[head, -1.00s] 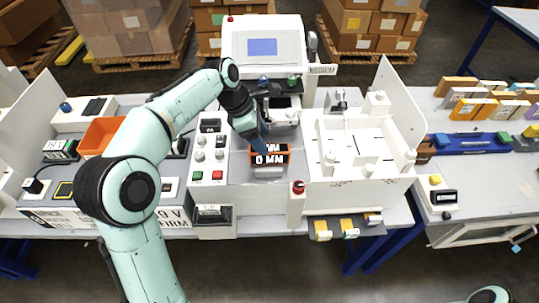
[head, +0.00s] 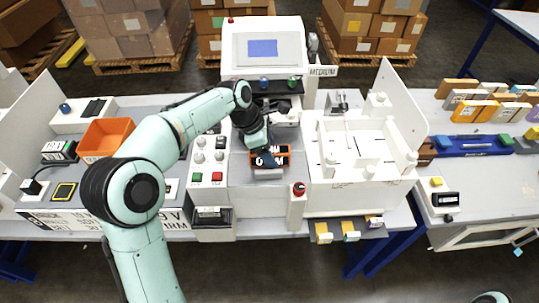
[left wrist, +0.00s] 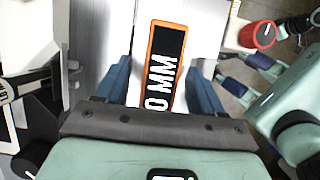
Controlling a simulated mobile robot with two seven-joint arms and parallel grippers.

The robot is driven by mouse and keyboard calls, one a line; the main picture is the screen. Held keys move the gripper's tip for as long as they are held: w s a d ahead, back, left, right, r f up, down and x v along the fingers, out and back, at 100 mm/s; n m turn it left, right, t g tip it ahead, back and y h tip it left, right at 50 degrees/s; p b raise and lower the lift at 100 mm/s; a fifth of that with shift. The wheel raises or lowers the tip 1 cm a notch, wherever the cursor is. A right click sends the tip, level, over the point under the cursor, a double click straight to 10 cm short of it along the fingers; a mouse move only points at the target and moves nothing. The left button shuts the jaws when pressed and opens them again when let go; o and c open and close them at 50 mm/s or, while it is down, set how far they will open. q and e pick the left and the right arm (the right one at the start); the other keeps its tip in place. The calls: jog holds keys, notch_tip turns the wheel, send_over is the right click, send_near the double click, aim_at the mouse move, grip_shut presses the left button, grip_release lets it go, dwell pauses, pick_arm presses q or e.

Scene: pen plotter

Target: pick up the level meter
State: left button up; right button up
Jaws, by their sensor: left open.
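The level meter (head: 284,158) is a small black display in an orange frame with white "MM" lettering. It stands on the grey middle part of the machine, below the screen. My left gripper (head: 268,158) is over it and hides part of its face in the head view. In the left wrist view the level meter (left wrist: 165,68) reads "0 MM" and lies between the two blue fingers of my open left gripper (left wrist: 160,85). Gaps show on both sides, and I cannot tell how far above it the fingertips are. My right gripper is not in view.
A red knob (head: 298,189) stands close to the right of the meter. A white walled tray (head: 345,172) is further right. A button panel (head: 208,160) and an orange bin (head: 106,137) are to the left. The screen unit (head: 263,48) rises behind.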

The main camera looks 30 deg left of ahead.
pick_arm(q)
jog(key=shift+f, duration=0.1)
dwell(0.3)
jog(key=c, duration=1.2)
jog(key=shift+o, duration=0.2)
